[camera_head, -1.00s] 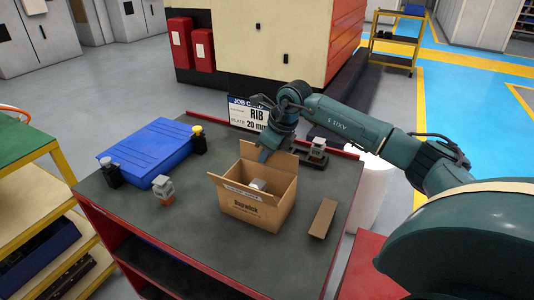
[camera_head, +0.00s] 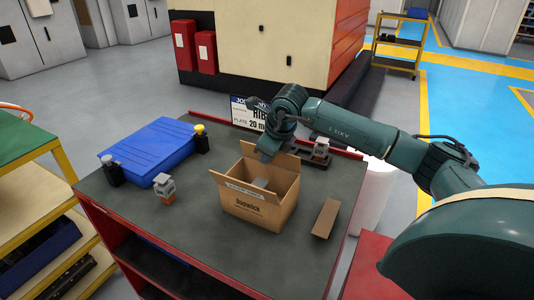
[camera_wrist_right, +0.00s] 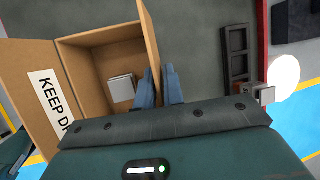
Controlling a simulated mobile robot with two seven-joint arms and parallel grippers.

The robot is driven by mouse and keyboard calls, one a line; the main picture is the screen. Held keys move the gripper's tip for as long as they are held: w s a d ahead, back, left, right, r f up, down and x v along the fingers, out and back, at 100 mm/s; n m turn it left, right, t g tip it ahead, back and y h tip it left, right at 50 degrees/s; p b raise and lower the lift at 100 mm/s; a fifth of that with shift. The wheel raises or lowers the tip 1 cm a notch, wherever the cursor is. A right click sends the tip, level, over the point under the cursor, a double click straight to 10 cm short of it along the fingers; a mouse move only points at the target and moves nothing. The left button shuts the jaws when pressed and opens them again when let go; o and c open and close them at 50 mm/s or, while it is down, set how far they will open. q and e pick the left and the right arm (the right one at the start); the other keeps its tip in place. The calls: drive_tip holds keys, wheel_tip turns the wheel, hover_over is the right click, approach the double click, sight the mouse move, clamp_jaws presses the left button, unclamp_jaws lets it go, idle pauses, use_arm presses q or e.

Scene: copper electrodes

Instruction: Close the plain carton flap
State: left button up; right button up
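An open cardboard carton (camera_head: 258,208) stands on the grey tabletop. Its printed flap (camera_head: 243,189) is on the near side and reads "KEEP DRY" in the wrist view (camera_wrist_right: 45,70). The plain flap (camera_head: 254,160) stands up on the far side; in the wrist view it shows nearly edge-on (camera_wrist_right: 149,38). A small grey block (camera_wrist_right: 121,88) lies inside. My right gripper (camera_head: 266,154) is at the plain flap. In the wrist view its fingers (camera_wrist_right: 160,88) are slightly apart, one on each side of the flap; contact is unclear. My left gripper is not in view.
A blue case (camera_head: 155,150) lies left of the carton, with a small grey-and-orange item (camera_head: 165,190) in front. A brown strip (camera_head: 325,218) lies right of the carton. A dark rack (camera_head: 315,155) and a sign (camera_head: 248,112) stand behind. The front tabletop is clear.

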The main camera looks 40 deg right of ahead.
drive_tip(key=o, duration=0.3)
drive_tip(key=b+v, duration=0.1)
drive_tip(key=v, duration=1.2)
drive_tip(key=shift+r, duration=0.1)
